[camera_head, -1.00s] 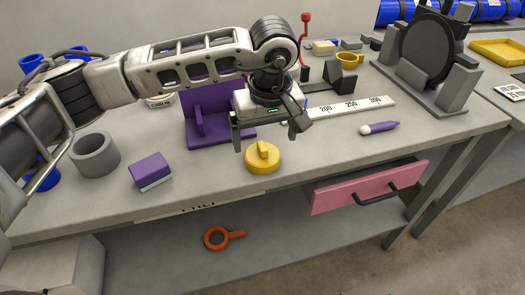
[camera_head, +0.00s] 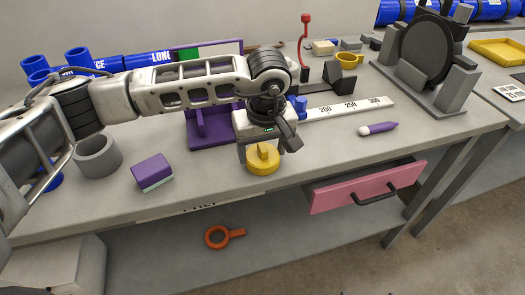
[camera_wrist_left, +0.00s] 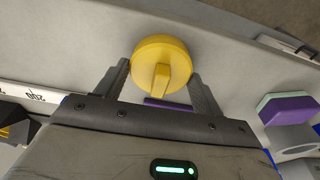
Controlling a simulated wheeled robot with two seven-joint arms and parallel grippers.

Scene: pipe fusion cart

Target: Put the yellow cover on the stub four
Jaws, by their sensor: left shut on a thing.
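The yellow cover (camera_head: 263,160) is a round cap with a raised grip bar, at the front part of the bench top. It also shows in the left wrist view (camera_wrist_left: 150,52). The cover looks to be on or very near the bench surface. Blue stubs (camera_head: 77,57) rise from a blue pipe (camera_head: 145,60) at the back left, partly behind my left arm. I cannot read which stub is four. My right gripper is not in view.
A purple bracket (camera_head: 205,127) stands just behind the gripper. A grey ring (camera_head: 97,155) and a purple-and-green block (camera_head: 152,172) are to the left. A pink drawer (camera_head: 367,187) stands out below the bench edge.

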